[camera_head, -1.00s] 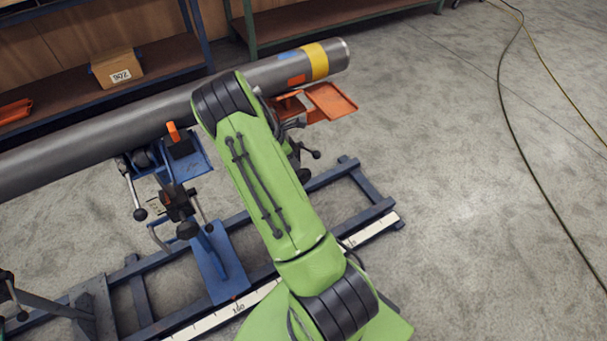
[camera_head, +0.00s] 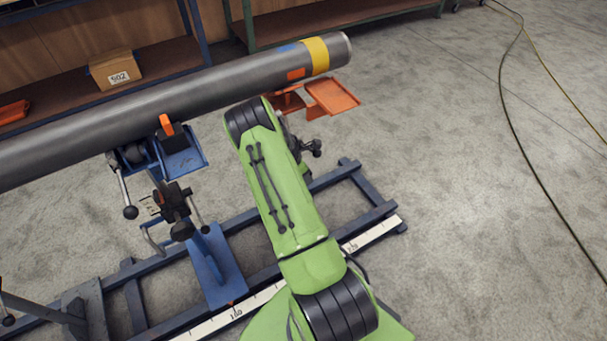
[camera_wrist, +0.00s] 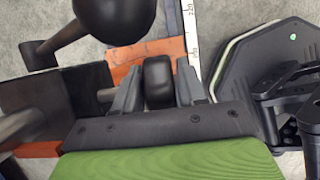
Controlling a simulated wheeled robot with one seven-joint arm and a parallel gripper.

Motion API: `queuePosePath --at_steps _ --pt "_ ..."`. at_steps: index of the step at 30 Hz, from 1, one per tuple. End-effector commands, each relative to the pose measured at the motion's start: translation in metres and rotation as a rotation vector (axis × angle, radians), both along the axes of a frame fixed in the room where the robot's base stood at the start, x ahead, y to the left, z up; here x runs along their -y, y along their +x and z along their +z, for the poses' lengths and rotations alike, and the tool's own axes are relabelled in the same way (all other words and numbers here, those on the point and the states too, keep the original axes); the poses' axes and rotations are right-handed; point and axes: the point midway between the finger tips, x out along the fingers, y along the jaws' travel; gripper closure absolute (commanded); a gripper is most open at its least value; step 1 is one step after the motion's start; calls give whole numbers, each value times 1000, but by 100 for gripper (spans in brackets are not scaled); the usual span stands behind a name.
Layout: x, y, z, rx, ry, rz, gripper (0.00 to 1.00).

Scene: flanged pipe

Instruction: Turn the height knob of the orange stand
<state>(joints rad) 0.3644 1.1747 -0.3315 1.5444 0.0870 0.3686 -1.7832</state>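The orange stand (camera_head: 332,95) is under the far right end of the grey pipe (camera_head: 180,95), partly hidden behind my green arm. Its dark handles (camera_head: 312,148) show just right of my arm. My gripper (camera_wrist: 160,85) shows in the wrist view, its two grey fingers apart, one on each side of a dark rounded knob piece (camera_wrist: 158,82). A narrow gap shows at the right finger; contact at the left is unclear. Orange metal (camera_wrist: 130,55) lies behind it. My gripper is hidden behind my arm in the head view.
A black ball handle (camera_wrist: 113,18) is close above the left finger in the wrist view. A blue stand (camera_head: 215,265) with levers is left of my arm. A blue rail frame with a white scale (camera_head: 375,232) runs below. The floor at right is clear apart from cables.

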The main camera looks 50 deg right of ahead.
Motion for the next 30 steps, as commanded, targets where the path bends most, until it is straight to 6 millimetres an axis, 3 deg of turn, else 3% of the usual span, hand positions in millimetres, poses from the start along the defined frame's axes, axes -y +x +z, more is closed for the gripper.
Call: queuePosePath --at_steps 1,7,18,28,29,30 --pt "0 0 0 0 0 0 68" --pt "0 0 0 0 0 0 96" --pt "3 -1 -2 76 237 -4 96" --pt "2 -1 -2 82 262 1 96" --pt "2 -1 -2 82 262 1 61" --pt "2 -1 -2 82 262 1 55"
